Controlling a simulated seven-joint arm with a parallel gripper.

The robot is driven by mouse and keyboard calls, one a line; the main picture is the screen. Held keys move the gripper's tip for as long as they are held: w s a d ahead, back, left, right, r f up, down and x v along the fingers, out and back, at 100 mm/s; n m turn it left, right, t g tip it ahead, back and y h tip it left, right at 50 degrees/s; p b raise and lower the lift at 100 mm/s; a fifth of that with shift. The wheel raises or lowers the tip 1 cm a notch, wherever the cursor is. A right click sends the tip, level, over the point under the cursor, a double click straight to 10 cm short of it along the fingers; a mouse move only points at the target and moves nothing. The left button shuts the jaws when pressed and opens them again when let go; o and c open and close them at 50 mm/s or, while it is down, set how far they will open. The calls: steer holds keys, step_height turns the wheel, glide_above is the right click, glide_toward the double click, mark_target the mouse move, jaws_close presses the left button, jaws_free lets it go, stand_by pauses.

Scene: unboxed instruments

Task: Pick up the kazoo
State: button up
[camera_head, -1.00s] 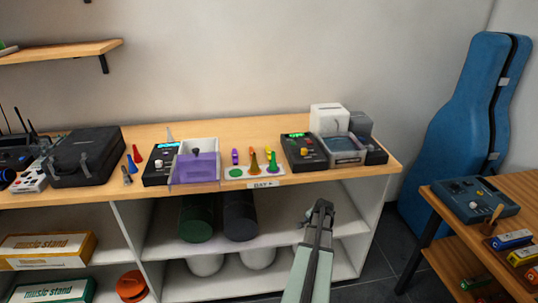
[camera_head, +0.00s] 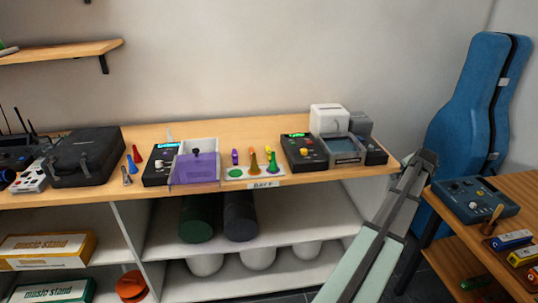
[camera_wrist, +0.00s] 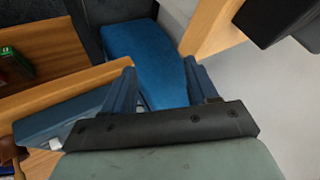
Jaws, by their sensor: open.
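A small purple piece (camera_head: 235,157) stands on a white card in the middle of the bench; its shape could be a kazoo, but it is too small to be sure. Beside it are an orange piece (camera_head: 252,153) and yellow and green cone-like pieces (camera_head: 271,161). Red and blue small pieces (camera_head: 137,153) stand farther left. My gripper (camera_head: 426,158) is in the air off the bench's right end, well right of these pieces. In the wrist view my gripper (camera_wrist: 160,78) has its two fingers apart with nothing between them.
A purple-fronted clear box (camera_head: 195,170) stands left of the card, and dark devices (camera_head: 303,152) stand right of it. A blue instrument case (camera_head: 478,95) leans in the corner. A wooden side table (camera_head: 515,190) bears a blue device (camera_head: 474,199) near my arm.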

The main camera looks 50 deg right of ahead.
steer(key=w+a+r+n+y, duration=0.1)
steer(key=w+a+r+n, duration=0.2)
steer(key=w+r+n, duration=0.45)
steer(key=w+a+r+n+y, duration=0.15)
steer(key=w+a+r, duration=0.3)
steer(key=r, duration=0.65)
steer(key=n+t+y, duration=0.1)
steer(key=n+y, duration=0.2)
steer(key=n, duration=0.3)
glide_toward(270, 152)
steer(key=x, duration=0.4)
steer(key=shift+s+f, duration=0.1)
steer(key=shift+s, duration=0.05)
steer(key=shift+w+x, duration=0.1)
steer(key=shift+x, duration=1.2)
steer(key=shift+w+x, duration=0.15)
steer(key=shift+x, duration=1.2)
jaws_close()
